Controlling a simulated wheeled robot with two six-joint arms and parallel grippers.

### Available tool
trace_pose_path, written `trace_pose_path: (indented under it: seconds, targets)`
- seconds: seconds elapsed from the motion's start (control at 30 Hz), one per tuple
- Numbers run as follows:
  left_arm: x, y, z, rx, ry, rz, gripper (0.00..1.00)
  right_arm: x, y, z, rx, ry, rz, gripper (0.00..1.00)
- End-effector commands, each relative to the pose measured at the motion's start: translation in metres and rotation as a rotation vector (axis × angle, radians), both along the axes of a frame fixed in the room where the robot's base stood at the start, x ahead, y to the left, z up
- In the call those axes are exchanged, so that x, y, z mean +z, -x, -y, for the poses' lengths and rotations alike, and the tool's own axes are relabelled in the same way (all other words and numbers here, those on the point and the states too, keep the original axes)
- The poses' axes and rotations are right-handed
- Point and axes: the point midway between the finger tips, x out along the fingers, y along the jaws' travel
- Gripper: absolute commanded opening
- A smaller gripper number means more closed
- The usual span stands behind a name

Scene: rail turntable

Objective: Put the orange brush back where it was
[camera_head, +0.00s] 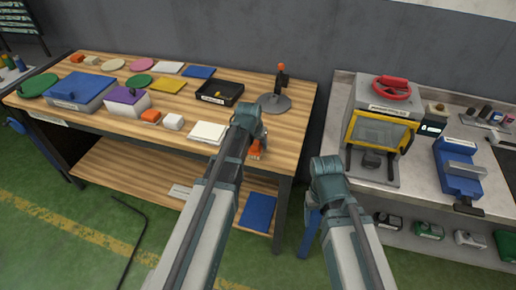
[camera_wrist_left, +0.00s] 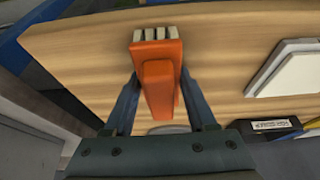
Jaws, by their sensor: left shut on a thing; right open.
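The orange brush (camera_head: 256,149) is at the right end of the wooden table (camera_head: 293,112), close to its front edge and partly hidden by my left arm. In the left wrist view the brush (camera_wrist_left: 160,62) points its pale bristles away from the palm, over bare wood. My left gripper (camera_wrist_left: 158,92) is shut on the brush, with a finger on each side. I cannot tell whether the brush touches the table. My right gripper (camera_head: 312,215) is open and hangs by the gap between the two tables, mostly hidden by its wrist.
A grey round stand with an orange-topped post (camera_head: 275,102) is behind the brush. A black tray (camera_head: 220,93) and white pads (camera_head: 208,132) lie left of it. Blue (camera_head: 82,90) and purple (camera_head: 127,101) boxes stand further left. The right bench holds a yellow-framed machine (camera_head: 380,130) and blue vise (camera_head: 457,168).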

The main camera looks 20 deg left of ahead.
Motion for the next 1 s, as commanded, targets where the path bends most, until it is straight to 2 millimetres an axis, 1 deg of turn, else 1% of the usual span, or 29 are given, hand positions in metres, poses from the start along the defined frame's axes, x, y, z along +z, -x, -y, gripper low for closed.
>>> trace_pose_path:
  seconds: [0.2, 0.33, 0.37, 0.5, 0.53, 0.83, 1.0]
  targets:
    - [0.0013, -0.0001, -0.0001, 0.000, 0.000, 0.000, 0.12, 0.0013, -0.0001, 0.0000, 0.000, 0.000, 0.000, 0.73]
    - [-0.0032, -0.0001, -0.0001, 0.000, 0.000, 0.000, 0.12, -0.0032, -0.0001, 0.0000, 0.000, 0.000, 0.000, 0.73]
    - [-0.0021, -0.0001, -0.0001, 0.000, 0.000, 0.000, 0.60, -0.0021, -0.0001, 0.0000, 0.000, 0.000, 0.000, 0.73]
    - [-0.0014, 0.0000, -0.0001, 0.000, 0.000, 0.000, 0.86, -0.0014, 0.0000, 0.0000, 0.000, 0.000, 0.000, 0.73]
    - [-0.0014, 0.0000, -0.0001, 0.000, 0.000, 0.000, 0.87, -0.0014, 0.0000, 0.0000, 0.000, 0.000, 0.000, 0.73]
    - [-0.0007, -0.0001, 0.0000, 0.000, 0.000, 0.000, 0.87, -0.0007, 0.0000, -0.0001, 0.000, 0.000, 0.000, 0.73]
    - [0.0062, 0.0012, -0.0001, 0.000, 0.000, 0.000, 0.87, 0.0062, -0.0001, 0.0000, 0.000, 0.000, 0.000, 0.73]
